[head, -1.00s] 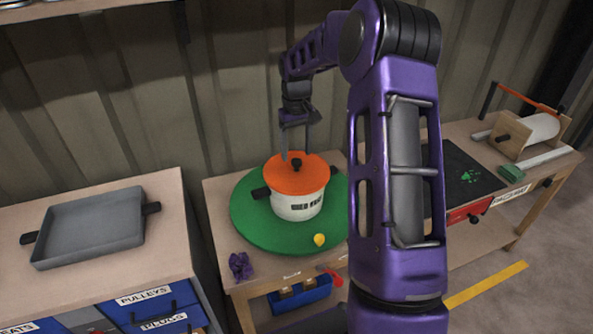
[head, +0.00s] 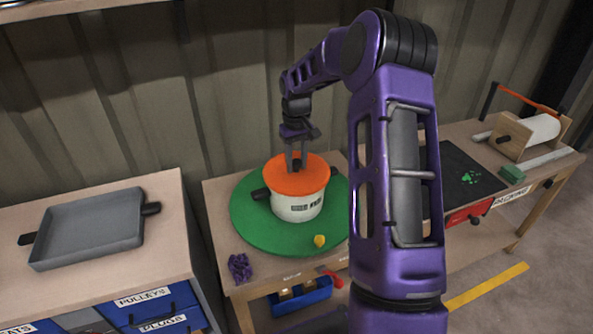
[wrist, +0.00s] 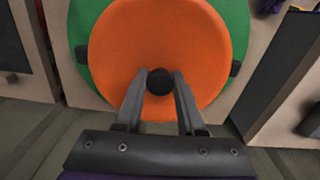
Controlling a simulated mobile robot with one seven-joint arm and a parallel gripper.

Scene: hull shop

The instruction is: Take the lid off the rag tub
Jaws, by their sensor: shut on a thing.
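The rag tub (head: 297,206) is a white pot with dark side handles and a printed label. It stands on a round green mat (head: 248,226). Its orange lid (head: 312,181) sits on top and has a black knob (wrist: 160,81) in the middle. My gripper (head: 297,164) is above the lid, pointing down, with its fingers shut on the knob. In the wrist view the fingers lie on either side of the knob. The lid appears seated on the tub's rim.
A yellow object (head: 319,241) lies on the mat's front edge and a purple rag (head: 239,267) near the bench corner. A grey tray (head: 90,230) is on the left cabinet. To the right are a black mat (head: 460,172), a green block (head: 512,174) and a roll holder (head: 527,137).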

